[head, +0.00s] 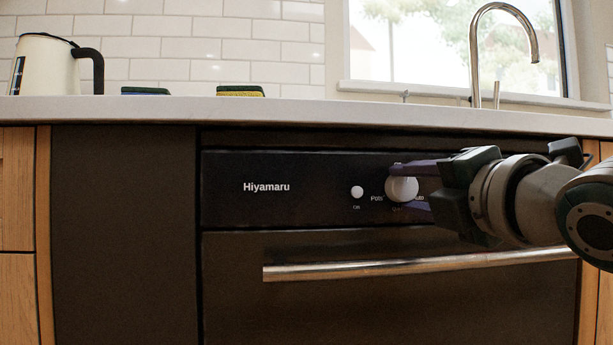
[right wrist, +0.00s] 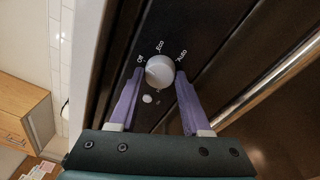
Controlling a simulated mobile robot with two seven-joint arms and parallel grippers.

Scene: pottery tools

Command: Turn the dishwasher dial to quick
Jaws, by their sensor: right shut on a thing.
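The round white dial (head: 402,189) sits on the dishwasher's black control panel (head: 320,205). It also shows in the right wrist view (right wrist: 160,70). My right gripper (head: 408,185) reaches in from the right and is shut on the dial, with one purple finger above it and one below. In the right wrist view the gripper (right wrist: 160,80) has a finger on each side of the dial. "Pots" is left of the dial and "Auto" right of it in the head view; "Off", "Eco" and "Auto" show in the wrist view. The dial's pointing direction cannot be told. My left gripper is not in view.
A small white button (head: 357,192) is left of the dial. A metal door handle (head: 400,267) runs across below the panel. The countertop (head: 300,106) juts above, with a kettle (head: 45,68), two sponges (head: 240,91) and a faucet (head: 474,50).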

